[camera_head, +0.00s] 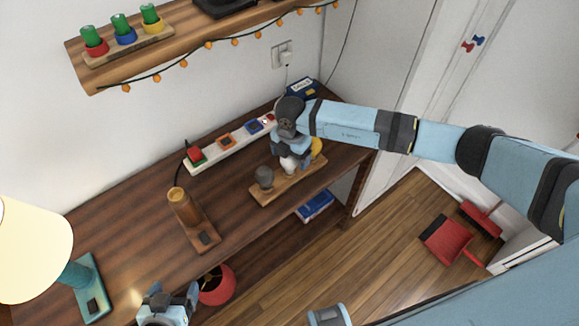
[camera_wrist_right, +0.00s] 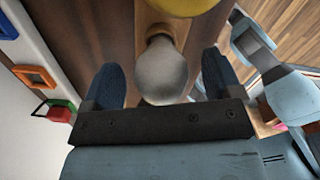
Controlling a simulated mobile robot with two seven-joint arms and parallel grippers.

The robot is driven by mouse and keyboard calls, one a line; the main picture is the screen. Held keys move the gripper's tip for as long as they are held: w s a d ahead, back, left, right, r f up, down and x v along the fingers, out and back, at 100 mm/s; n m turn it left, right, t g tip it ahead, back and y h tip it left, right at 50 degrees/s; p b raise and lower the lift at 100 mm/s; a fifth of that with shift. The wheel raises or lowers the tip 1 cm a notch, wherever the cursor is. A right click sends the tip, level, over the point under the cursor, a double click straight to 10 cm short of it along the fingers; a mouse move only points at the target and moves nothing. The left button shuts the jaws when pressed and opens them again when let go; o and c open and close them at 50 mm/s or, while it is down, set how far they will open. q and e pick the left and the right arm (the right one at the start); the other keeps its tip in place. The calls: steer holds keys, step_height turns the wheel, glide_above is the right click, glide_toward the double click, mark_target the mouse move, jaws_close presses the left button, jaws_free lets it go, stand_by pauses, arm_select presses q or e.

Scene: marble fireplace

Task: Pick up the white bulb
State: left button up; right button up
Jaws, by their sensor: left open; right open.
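The white bulb (camera_head: 289,166) stands in the middle of a wooden holder (camera_head: 270,196) on the desk, partly hidden by my right gripper (camera_head: 289,150). A grey bulb (camera_head: 264,176) and a yellow bulb (camera_head: 317,146) stand to either side of it. In the right wrist view, the white bulb (camera_wrist_right: 162,72) is between the two open fingers of my right gripper (camera_wrist_right: 161,82), with visible gaps at its sides. The yellow bulb (camera_wrist_right: 180,6) is cut off at the top edge there. My left gripper (camera_head: 173,293) is open and empty at the desk's front edge.
A power strip (camera_head: 236,144) with coloured switches lies behind the holder. A wooden lamp base (camera_head: 190,217) stands left of it, and a teal lamp with a cream shade (camera_head: 30,245) is at far left.

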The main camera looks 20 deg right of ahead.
steer(key=shift+f, duration=0.65)
steer(key=shift+r, duration=0.1)
steer(key=shift+c, duration=0.6)
steer(key=c, duration=0.9)
arm_select(q)
steer(key=shift+a+f, duration=0.1)
steer(key=shift+f, duration=0.4)
steer(key=shift+s, duration=0.1)
